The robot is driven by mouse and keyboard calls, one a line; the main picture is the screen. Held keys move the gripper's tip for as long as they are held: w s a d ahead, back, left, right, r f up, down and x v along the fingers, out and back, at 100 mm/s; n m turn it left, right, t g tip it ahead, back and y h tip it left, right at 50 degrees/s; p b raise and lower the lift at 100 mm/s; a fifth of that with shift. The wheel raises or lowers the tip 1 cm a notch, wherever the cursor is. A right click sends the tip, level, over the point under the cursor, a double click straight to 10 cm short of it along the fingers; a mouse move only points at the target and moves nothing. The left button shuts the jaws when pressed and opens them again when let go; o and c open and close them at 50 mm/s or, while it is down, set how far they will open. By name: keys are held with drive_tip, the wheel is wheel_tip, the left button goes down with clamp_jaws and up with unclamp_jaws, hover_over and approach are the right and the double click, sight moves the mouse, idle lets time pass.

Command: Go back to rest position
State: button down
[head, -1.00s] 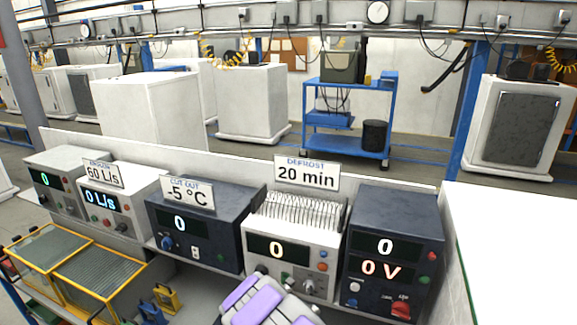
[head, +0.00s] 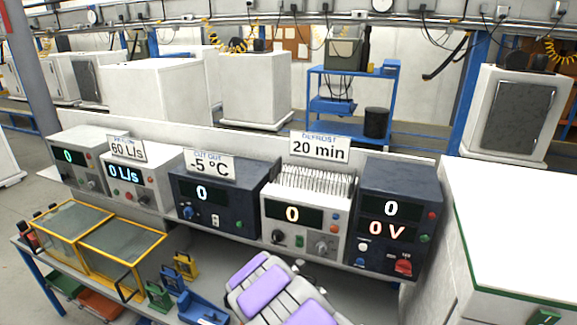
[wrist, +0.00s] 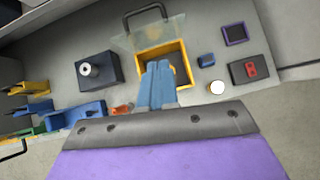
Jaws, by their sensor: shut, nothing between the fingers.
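My gripper (wrist: 157,70) shows in the wrist view as two blue-grey fingers lying together, shut and empty. Its tips point towards a yellow-framed box (wrist: 182,58) on the grey shelf. The fingers cover part of this box, and I cannot tell how far above it they are. A clear lid with a dark handle (wrist: 145,15) is at the box's far side. In the head view my arm, with purple pads, shows at the bottom middle; the fingers are hidden there.
A row of instruments, including the "-5 °C" unit (head: 222,195) and the "0 V" unit (head: 392,215), stands behind my arm. Yellow-framed clear boxes (head: 75,232) are at left. A white cabinet (head: 515,225) is at right. Blue parts (wrist: 75,113) and a dark box (wrist: 98,68) lie on the shelf.

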drive_tip(key=s+d+r+m+g+h+b, duration=0.1)
drive_tip(key=s+d+r+m+h+b, duration=0.15)
drive_tip(key=d+r+m, duration=0.4)
drive_tip(key=s+d+r+m+h+b, duration=0.1)
drive_tip(key=s+d+m+b, duration=0.2)
drive_tip(key=d, duration=0.6)
drive_tip(key=s+d+r+m+g+b, duration=0.1)
drive_tip(key=s+d+m+g+b, duration=0.1)
drive_tip(key=s+d+m+b, duration=0.3)
drive_tip(key=s+d+m+g+b, duration=0.1)
drive_tip(key=s+d+m+b, duration=0.15)
drive_tip(key=s, duration=0.35)
drive_tip(key=s+a+f+m+g+y+b, duration=0.1)
drive_tip(key=s+a+f+m+y+b, duration=0.1)
drive_tip(key=s, duration=0.8)
drive_tip(key=s+a+f+m+g+y+b, duration=0.2)
drive_tip(key=s+a+f+m+b, duration=0.2)
drive_tip(key=s, duration=0.7)
drive_tip(key=s+a+f+m+g+y+b, duration=0.2)
drive_tip(key=s+m+b, duration=0.4)
drive_tip(key=s, duration=0.4)
drive_tip(key=a+f+m+y, duration=0.1)
drive_tip(key=a, duration=0.1)
drive_tip(key=shift+s+a+f, duration=0.25)
drive_tip(key=shift+s+a, duration=0.05)
drive_tip(key=shift+a, duration=0.05)
